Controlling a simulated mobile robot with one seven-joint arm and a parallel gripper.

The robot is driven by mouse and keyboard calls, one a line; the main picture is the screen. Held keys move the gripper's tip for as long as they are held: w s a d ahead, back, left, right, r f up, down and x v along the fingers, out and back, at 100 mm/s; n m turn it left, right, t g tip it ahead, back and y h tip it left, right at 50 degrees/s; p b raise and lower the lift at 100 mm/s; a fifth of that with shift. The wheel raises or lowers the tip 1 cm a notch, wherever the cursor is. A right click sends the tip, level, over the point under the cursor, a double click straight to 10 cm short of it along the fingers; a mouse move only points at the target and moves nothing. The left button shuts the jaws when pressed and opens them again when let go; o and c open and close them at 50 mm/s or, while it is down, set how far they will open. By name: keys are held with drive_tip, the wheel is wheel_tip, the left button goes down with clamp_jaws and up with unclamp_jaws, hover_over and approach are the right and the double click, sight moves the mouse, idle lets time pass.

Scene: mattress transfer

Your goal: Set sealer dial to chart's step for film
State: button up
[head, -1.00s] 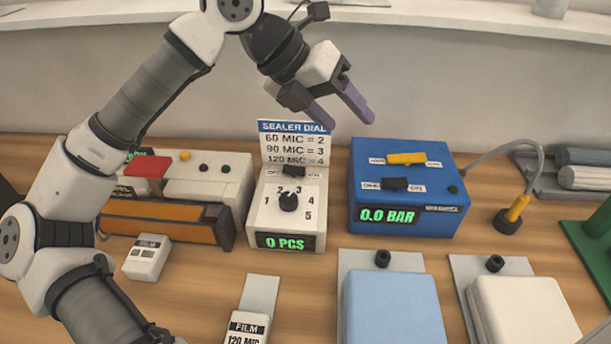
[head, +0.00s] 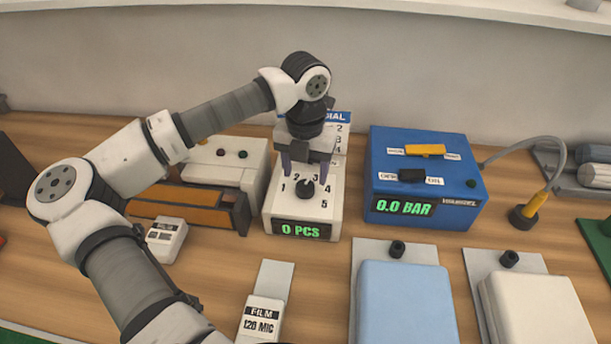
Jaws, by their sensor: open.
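The white sealer (head: 317,215) stands mid-table with a black dial knob (head: 306,189) on its sloped face, numbered 1 to 5. Its display reads 0 PCS. I cannot clearly tell where the knob points. The chart (head: 341,118) behind it is mostly hidden by my arm; a second ago it read 60 MIC = 2, 90 MIC = 3, 120 MIC = 4. A film block (head: 261,318) at the front is labelled 120 MIC. My gripper (head: 304,173) is open, pointing down just above and behind the knob, its purple fingers apart and empty.
A blue pump box (head: 423,180) reading 0.0 BAR stands right of the sealer, with a hose and yellow nozzle (head: 537,204). A blue bag (head: 403,305) and a white bag (head: 538,315) lie in front. Another film block (head: 167,240) and an orange roll unit (head: 180,212) are left.

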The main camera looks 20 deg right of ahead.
sight(305, 184)
drive_tip(key=shift+f+p, duration=0.3)
drive_tip(key=shift+f, duration=1.55)
drive_tip(key=c, duration=1)
drive_tip(key=shift+f+b, duration=0.1)
drive_tip(key=shift+b, duration=0.4)
